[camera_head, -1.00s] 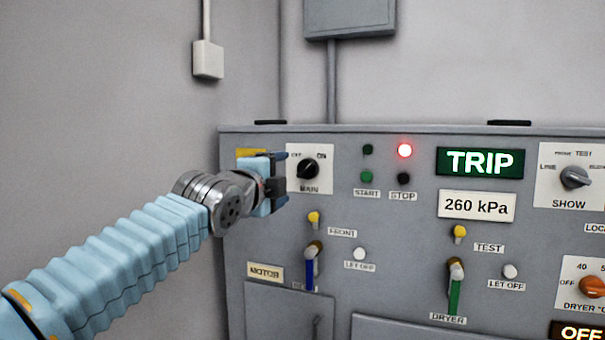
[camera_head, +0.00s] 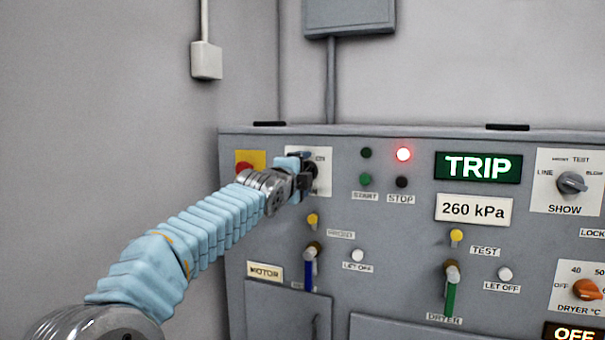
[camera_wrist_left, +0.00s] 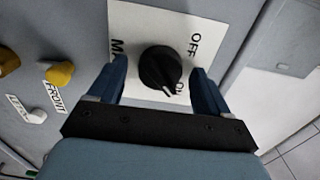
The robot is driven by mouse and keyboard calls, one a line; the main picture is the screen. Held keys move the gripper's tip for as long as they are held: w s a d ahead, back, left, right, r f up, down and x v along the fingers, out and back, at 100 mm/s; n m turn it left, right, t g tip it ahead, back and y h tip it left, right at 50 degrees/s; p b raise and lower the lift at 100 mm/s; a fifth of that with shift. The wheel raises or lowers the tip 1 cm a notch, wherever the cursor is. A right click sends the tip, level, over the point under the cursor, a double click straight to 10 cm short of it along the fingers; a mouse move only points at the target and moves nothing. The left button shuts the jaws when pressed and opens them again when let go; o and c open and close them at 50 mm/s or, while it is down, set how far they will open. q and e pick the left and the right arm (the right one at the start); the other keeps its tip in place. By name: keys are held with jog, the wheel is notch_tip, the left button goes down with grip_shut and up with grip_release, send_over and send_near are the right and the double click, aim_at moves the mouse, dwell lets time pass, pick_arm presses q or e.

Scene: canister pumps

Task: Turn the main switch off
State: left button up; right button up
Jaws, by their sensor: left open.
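The main switch is a black rotary knob (camera_wrist_left: 160,68) on a white plate (camera_wrist_left: 125,22) marked OFF, ON and MAIN. In the left wrist view its white pointer line is toward ON. My left gripper (camera_wrist_left: 163,88) is open, with one blue finger on each side of the knob; I cannot tell whether they touch it. In the head view my left gripper (camera_head: 306,173) is in front of the plate and hides most of the knob. My right gripper is not in view.
A red button on a yellow plate (camera_head: 250,160) is just left of my gripper. The START button (camera_head: 365,179), STOP button (camera_head: 402,182) and lit red lamp (camera_head: 403,154) are to the right. A green TRIP display (camera_head: 478,167) is further right. Yellow knobs (camera_head: 312,220) and levers are below.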

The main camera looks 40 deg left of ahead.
pick_arm(q)
jog(key=c, duration=1)
jog(key=shift+c, duration=0.2)
jog(key=shift+f+n, duration=0.1)
jog(key=shift+n, duration=0.2)
jog(key=shift+n+b, duration=3.3)
jog(key=shift+n, duration=5.3)
